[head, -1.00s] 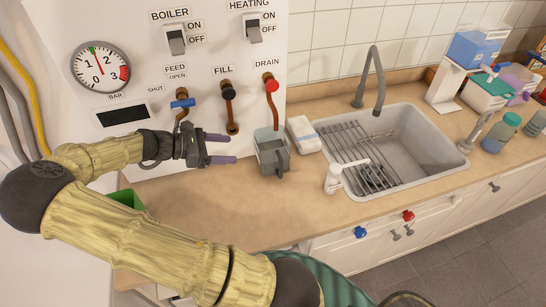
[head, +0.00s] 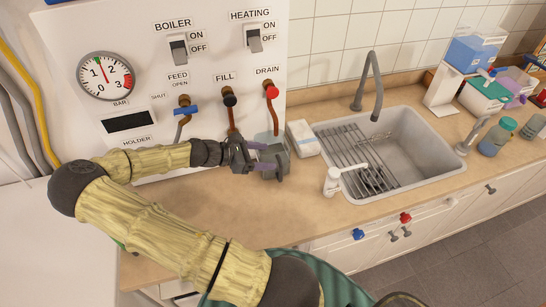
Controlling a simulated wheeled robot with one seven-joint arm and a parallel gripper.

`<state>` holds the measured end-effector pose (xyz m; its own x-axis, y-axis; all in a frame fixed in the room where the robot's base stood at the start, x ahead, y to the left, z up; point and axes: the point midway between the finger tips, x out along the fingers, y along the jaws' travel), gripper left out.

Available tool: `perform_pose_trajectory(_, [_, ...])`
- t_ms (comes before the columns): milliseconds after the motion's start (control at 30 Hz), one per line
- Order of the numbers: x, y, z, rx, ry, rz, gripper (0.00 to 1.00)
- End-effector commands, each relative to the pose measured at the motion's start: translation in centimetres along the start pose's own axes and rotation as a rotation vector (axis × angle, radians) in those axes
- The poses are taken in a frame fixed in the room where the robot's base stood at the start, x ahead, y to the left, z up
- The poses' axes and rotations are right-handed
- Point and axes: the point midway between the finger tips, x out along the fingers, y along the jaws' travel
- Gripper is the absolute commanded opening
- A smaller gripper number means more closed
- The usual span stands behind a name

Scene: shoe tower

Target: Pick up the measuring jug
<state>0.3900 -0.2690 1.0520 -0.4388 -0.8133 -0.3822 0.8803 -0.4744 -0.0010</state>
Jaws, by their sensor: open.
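Part of the jug is hidden behind the gripper.
A white folded packet (head: 303,138) is right behind the jug. A white pump bottle (head: 334,181) stands at the sink's (head: 405,150) left front edge. The boiler panel (head: 150,60) with pipes and valves rises behind. The counter (head: 235,218) in front is clear.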

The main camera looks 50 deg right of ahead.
Motion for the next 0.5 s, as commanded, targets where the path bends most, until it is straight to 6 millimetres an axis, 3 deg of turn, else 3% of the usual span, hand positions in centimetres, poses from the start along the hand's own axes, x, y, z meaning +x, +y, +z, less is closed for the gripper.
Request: perform_pose_trajectory(500, [1.31, -0.11, 0.19, -0.002, -0.002, -0.001, 0.66])
